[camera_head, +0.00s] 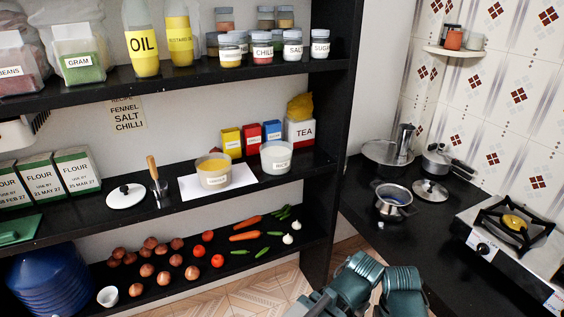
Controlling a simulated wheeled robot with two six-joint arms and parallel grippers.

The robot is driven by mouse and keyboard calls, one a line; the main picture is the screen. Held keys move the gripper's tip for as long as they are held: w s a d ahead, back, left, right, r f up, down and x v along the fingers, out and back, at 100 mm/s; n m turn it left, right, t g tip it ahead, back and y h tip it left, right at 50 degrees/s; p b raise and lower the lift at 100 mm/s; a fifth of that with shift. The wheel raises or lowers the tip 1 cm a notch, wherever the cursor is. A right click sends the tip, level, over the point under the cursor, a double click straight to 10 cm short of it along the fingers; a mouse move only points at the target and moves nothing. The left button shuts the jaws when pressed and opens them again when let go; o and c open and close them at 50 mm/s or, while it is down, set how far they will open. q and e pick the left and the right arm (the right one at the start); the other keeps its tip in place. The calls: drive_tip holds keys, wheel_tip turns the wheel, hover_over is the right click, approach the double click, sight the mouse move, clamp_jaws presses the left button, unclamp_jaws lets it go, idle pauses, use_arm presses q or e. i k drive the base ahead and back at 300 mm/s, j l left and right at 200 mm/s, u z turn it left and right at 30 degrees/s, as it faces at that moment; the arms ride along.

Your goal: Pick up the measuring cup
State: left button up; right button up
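A small metal cup with an upright wooden handle (153,170) stands on the middle shelf, right of a white lid. It looks like the measuring cup, though its shape is small in the picture. My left gripper (357,283) and my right gripper (403,287) appear as teal ribbed parts side by side at the bottom, right of centre. Both are well away from the cup. Their fingertips are not clear, so I cannot tell whether they are open or shut. I see nothing held.
A white lid (126,196) and a tub on white paper (213,171) flank the cup. Above runs the top shelf (200,77), loaded with jars. Vegetables lie on the lower shelf. A black shelf post (334,110) stands between the shelves and the counter with pots and stove (510,230).

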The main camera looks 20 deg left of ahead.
sight(156, 176)
drive_tip(key=u, duration=1.8)
